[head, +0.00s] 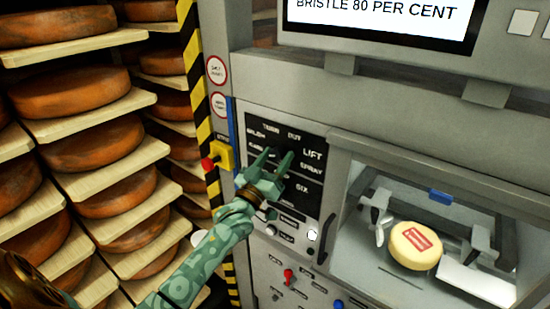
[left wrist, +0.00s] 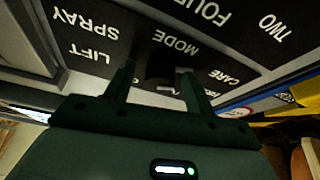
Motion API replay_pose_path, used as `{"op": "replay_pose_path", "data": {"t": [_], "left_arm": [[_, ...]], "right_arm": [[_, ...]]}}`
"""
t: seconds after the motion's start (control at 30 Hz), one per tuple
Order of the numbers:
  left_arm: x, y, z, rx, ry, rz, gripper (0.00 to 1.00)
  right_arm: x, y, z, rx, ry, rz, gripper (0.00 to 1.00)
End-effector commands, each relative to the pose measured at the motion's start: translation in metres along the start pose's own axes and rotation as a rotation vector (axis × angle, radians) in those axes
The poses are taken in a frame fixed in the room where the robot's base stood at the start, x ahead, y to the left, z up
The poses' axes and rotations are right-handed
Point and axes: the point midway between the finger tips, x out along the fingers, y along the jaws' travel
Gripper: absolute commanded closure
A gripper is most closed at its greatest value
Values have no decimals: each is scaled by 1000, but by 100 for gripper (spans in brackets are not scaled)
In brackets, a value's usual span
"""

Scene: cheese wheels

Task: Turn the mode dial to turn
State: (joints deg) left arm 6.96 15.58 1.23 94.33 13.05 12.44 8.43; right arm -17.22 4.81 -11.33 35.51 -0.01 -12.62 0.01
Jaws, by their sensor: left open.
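The mode dial (left wrist: 160,68) is a dark knob on the black panel (head: 318,192), under the word MODE in the left wrist view. In the left wrist view the fingers (left wrist: 157,82) stand on either side of the dial. I cannot tell whether they touch it. The gripper partly hides the dial, and I cannot read its setting. My right gripper is not in view.
A cheese wheel (head: 415,245) with a red label sits in the machine's bay at right. Racks of brown cheese wheels (head: 95,144) stand at left, beside a yellow-black striped post (head: 201,110). A red button on a yellow box (head: 221,157) is left of the panel. A screen (head: 380,20) hangs above.

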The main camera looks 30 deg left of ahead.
Motion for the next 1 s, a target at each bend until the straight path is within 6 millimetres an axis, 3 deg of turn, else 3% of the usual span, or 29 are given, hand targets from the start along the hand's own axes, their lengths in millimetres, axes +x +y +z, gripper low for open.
{"op": "replay_pose_path", "data": {"t": [0.17,0.3,0.33,0.67,1.0], "left_arm": [[0,0,0,0,0,0,46],[0,0,0,0,0,0,85],[0,0,0,0,0,0,90],[0,-1,0,28,0,12,90],[0,-3,-1,219,1,91,90]], "right_arm": [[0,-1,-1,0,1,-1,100],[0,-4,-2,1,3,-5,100],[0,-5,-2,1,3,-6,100],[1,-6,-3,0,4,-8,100],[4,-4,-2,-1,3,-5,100]]}}
